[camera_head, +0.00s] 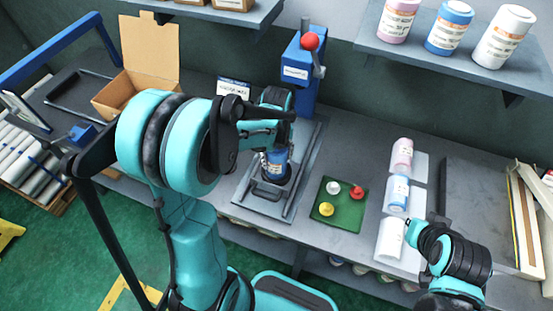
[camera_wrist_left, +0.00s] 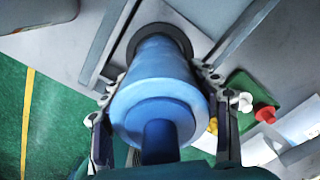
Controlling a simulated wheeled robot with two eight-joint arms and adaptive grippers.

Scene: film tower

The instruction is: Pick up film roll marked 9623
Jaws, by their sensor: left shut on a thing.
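A blue roll with a pale label (camera_head: 274,163) stands upright on a grey slotted plate in the middle of the bench, below the blue stand with a red knob. Its number is not readable. My left gripper (camera_head: 277,150) is around this roll. In the left wrist view the blue roll (camera_wrist_left: 155,85) sits between both fingers of my left gripper (camera_wrist_left: 165,140), which are shut on it. On the right of the bench lie a pink roll (camera_head: 402,155), another blue roll (camera_head: 397,192) and a white roll (camera_head: 391,238) in a column.
A green mat (camera_head: 325,212) with red, white and yellow knobs lies right of the plate. A blue stand with a red knob (camera_head: 300,70) rises behind. An open cardboard box (camera_head: 135,85) is at left. Several bottles stand on the upper right shelf (camera_head: 420,55).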

